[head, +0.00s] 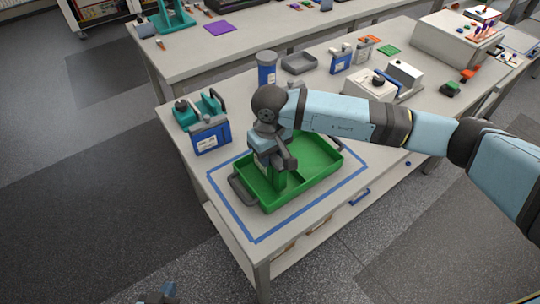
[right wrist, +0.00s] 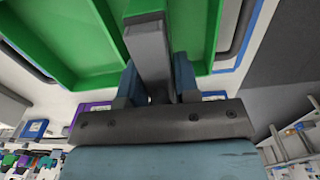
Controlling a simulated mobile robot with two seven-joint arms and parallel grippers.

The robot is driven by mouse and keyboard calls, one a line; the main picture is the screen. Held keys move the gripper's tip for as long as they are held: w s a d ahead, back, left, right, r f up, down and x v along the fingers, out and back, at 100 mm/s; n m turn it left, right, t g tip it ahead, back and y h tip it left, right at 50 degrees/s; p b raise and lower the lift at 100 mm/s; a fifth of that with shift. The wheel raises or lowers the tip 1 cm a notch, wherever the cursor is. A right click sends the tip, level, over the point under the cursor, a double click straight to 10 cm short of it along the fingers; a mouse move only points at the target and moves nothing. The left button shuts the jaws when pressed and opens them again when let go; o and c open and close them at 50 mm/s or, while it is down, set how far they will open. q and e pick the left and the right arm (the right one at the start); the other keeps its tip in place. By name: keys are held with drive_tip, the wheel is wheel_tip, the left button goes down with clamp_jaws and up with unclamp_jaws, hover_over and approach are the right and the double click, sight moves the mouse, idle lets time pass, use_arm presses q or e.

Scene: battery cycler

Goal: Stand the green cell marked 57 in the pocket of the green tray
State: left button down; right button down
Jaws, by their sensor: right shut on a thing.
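The green tray (head: 318,184) lies on the near table inside a blue tape outline, with dark handles at its ends. It fills the top of the right wrist view (right wrist: 60,50), where a divider between compartments shows. My right gripper (head: 270,160) is over the tray's left part, shut on the green cell (head: 279,181), which looks upright. In the right wrist view the cell's grey top bar (right wrist: 150,55) lies between the fingers. The number 57 is not readable. I cannot tell whether the cell touches the tray floor. A piece of my left gripper (head: 163,294) shows at the bottom edge, its jaws unclear.
A blue cell (head: 211,138) and a teal fixture (head: 210,104) stand behind the tray's left. A blue cylinder (head: 267,67), grey tray (head: 299,63) and white device (head: 370,86) stand farther back. My right arm passes over the tray's right side.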

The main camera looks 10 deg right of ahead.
drive_tip(key=shift+f, duration=0.6)
drive_tip(key=shift+f, duration=0.1)
drive_tip(key=c, duration=1.3)
unclamp_jaws()
drive_tip(key=shift+f, duration=0.1)
drive_tip(key=o, duration=0.5)
drive_tip(key=shift+c, duration=0.2)
